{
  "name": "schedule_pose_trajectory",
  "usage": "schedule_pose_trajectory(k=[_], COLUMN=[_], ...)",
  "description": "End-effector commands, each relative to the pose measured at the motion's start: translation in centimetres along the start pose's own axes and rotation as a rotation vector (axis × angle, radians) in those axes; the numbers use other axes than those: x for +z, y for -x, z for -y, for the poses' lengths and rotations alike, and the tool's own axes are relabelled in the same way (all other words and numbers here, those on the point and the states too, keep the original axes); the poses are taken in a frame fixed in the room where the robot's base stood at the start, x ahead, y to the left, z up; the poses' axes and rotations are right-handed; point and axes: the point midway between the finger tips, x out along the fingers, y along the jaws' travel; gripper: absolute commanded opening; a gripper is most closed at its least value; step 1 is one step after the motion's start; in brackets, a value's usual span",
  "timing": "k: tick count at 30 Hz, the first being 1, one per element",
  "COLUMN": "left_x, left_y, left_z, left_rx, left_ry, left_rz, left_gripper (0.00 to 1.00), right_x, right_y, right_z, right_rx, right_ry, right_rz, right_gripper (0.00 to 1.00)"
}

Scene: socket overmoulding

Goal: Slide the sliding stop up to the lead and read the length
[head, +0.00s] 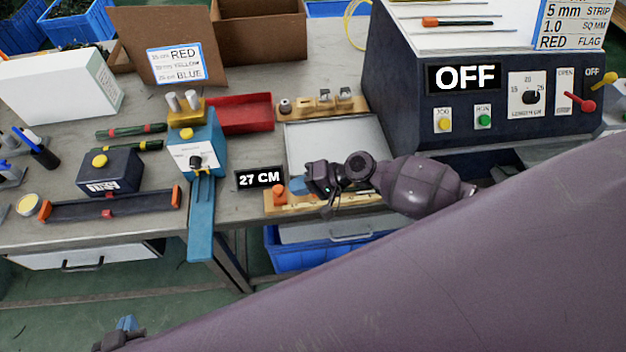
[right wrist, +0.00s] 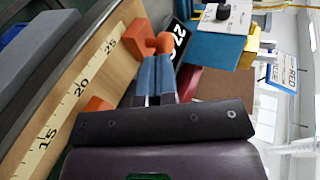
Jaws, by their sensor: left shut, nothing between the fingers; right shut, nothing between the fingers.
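The sliding stop (head: 279,188) is an orange block with a round knob at the left end of the wooden measuring board (head: 345,201). In the right wrist view the stop (right wrist: 142,35) sits just past the 25 mark of the ruler scale (right wrist: 82,86). My right gripper (head: 297,186) is shut and empty, its blue-grey fingertips (right wrist: 157,58) close beside the stop; I cannot tell if they touch. A second orange piece (right wrist: 97,105) is partly hidden by the gripper. The display (head: 260,178) reads 27 CM. I cannot make out a lead. My left gripper (head: 126,324) is shut and empty, low at the left.
A blue device (head: 196,150) stands left of the display. The dark machine (head: 480,110) reading OFF stands at the right. A red tray (head: 240,113) and a wooden rack (head: 320,105) lie behind. A blue bin (head: 290,258) is below the table edge. My arm hides the lower right.

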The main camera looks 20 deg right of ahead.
Motion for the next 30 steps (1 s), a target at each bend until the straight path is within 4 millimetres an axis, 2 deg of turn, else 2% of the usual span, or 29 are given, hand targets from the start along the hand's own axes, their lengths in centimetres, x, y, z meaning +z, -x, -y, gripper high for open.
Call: schedule_pose_trajectory(k=[4, 17, 24, 30], left_x=[-0.1, 0.0, 0.2, 0.2], left_y=[0.1, 0.1, -0.1, 0.0], left_z=[0.0, 0.0, 0.0, 0.0], left_rx=[0.0, 0.0, 0.0, 0.0], left_ry=[0.0, 0.001, 0.001, 0.001], left_rz=[0.0, 0.001, 0.001, 0.003], left_gripper=[0.0, 0.0, 0.0, 0.0], right_x=[0.0, 0.0, 0.3, 0.3], right_y=[-1.1, -1.5, -3.1, -3.4], right_z=[0.1, 0.0, 0.8, 1.0], right_rx=[-0.001, 0.0, -0.002, -0.001], right_ry=[0.0, 0.001, 0.001, 0.001], right_rz=[0.0, 0.0, 0.0, 0.0], right_gripper=[0.0, 0.0, 0.0, 0.0])
